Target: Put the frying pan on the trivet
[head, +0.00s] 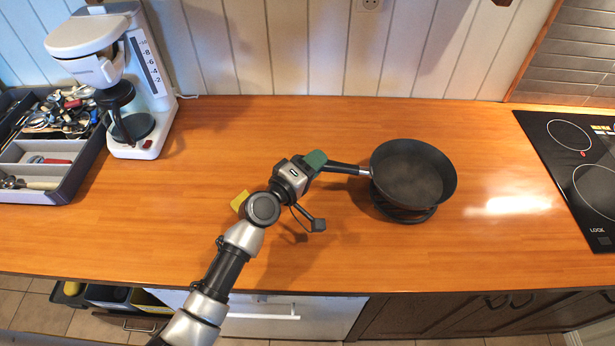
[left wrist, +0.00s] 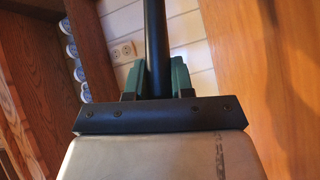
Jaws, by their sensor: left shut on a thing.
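The black frying pan (head: 412,172) is at the right of the middle of the counter in the head view. Its handle (head: 345,168) points left. Under the pan a dark trivet (head: 403,215) shows only along its lower edge; the pan covers the rest. I cannot tell whether the pan touches it. My left gripper (head: 318,162) is shut on the handle. In the left wrist view the dark handle (left wrist: 155,45) runs between the two green fingers (left wrist: 157,78). My right gripper is not in view.
A wooden counter (head: 150,235) has free room at the front and left. A black cooktop (head: 578,165) lies at the right. A white coffee maker (head: 125,80) and a utensil tray (head: 80,165) stand at the left. A yellow thing (head: 239,202) is partly behind my arm.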

